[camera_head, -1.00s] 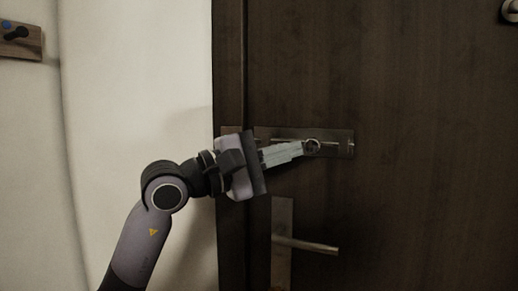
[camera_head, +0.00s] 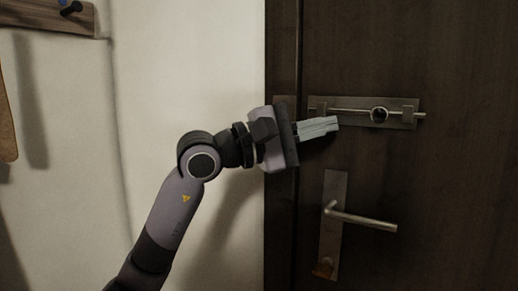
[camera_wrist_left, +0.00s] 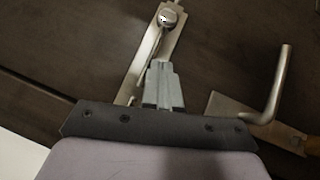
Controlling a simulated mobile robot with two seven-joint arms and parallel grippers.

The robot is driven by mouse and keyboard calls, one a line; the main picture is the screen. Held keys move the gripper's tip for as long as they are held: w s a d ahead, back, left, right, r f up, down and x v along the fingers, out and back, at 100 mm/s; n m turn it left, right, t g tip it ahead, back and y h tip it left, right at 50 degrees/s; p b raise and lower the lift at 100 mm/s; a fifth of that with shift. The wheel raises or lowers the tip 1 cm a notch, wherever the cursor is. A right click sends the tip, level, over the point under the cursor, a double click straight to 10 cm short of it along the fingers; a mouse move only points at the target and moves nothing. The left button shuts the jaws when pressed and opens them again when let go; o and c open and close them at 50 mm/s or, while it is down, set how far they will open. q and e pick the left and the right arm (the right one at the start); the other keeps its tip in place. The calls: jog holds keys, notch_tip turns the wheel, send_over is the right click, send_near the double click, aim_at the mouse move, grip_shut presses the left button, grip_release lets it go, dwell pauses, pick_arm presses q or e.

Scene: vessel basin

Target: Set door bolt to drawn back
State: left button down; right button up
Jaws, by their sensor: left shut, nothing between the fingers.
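The door bolt is a metal plate (camera_head: 348,103) high on the dark door, with a horizontal rod and a round knob (camera_head: 379,115) right of the plate's middle. The rod's right end sticks out past the plate. My left gripper (camera_head: 337,124) is shut and empty. Its fingertips are in front of the plate's lower edge, left of the knob and apart from it. In the left wrist view, the knob (camera_wrist_left: 167,18) is beyond the shut fingers (camera_wrist_left: 160,68), which hide part of the plate. My right gripper is not in view.
A lever door handle (camera_head: 362,219) on its own plate is below the bolt. The door frame (camera_head: 283,210) and pale wall (camera_head: 190,60) are left of the door. A wooden rack with a dark peg (camera_head: 45,18) hangs at upper left. The door's right side is clear.

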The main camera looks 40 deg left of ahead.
pick_arm(q)
jog(key=b+v, duration=0.3)
jog(key=v, duration=0.6)
jog(key=shift+s, duration=0.2)
jog(key=shift+r, duration=0.1)
jog(key=shift+d, duration=0.1)
